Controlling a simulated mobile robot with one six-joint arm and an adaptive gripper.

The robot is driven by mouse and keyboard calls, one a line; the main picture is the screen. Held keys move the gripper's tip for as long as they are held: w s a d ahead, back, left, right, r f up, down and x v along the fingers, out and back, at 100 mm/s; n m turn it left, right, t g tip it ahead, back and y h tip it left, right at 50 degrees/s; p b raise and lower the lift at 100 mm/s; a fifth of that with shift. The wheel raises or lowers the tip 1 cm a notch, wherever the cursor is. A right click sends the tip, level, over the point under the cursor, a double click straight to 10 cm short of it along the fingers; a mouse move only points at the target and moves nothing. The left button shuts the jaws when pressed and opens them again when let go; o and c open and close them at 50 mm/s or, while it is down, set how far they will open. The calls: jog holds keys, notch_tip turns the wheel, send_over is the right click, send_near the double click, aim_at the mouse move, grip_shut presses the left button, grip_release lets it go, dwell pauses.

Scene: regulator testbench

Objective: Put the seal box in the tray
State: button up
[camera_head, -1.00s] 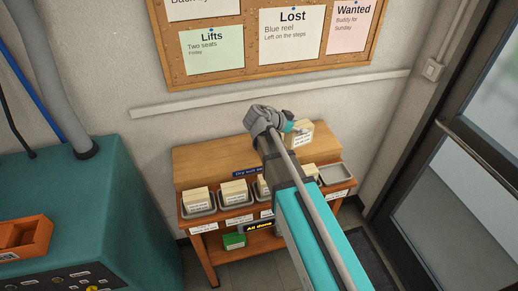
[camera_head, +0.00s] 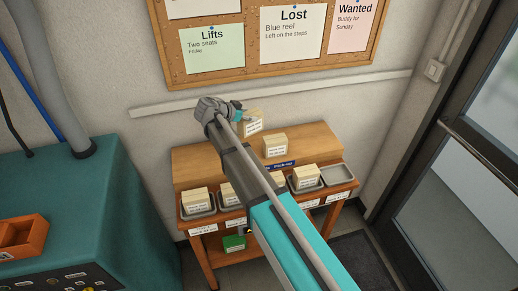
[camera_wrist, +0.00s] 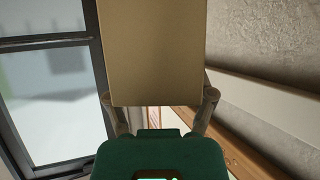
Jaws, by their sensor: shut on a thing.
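My gripper (camera_head: 241,117) is shut on a tan box (camera_head: 254,124) with a white label, held up above the back of the wooden bench. In the wrist view the held box (camera_wrist: 150,52) fills the top middle, between the two fingers. Its label is too small to read, so I cannot confirm that it is the seal box. A similar box (camera_head: 274,145) stands on the bench top, to the right and below. An empty grey tray (camera_head: 338,176) sits at the right end of the front row. Other trays there, such as the leftmost (camera_head: 199,214), hold similar boxes.
The wooden bench (camera_head: 205,160) stands against the wall below a cork noticeboard (camera_head: 250,74). My arm hides part of the tray row. A green box (camera_head: 234,242) is on the lower shelf. A teal machine (camera_head: 95,190) is left and a glazed door (camera_head: 450,200) right.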

aim_at(250, 135)
notch_tip(250, 135, down, 6)
jog(key=b, duration=0.6)
jog(key=shift+f, duration=0.15)
dwell(0.4)
jog(key=shift+f+b, duration=1.9)
jog(key=shift+b, duration=0.1)
jog(key=shift+f, duration=0.15)
jog(key=o, duration=1.1)
jog(key=shift+o, duration=0.2)
jog(key=shift+r, duration=0.2)
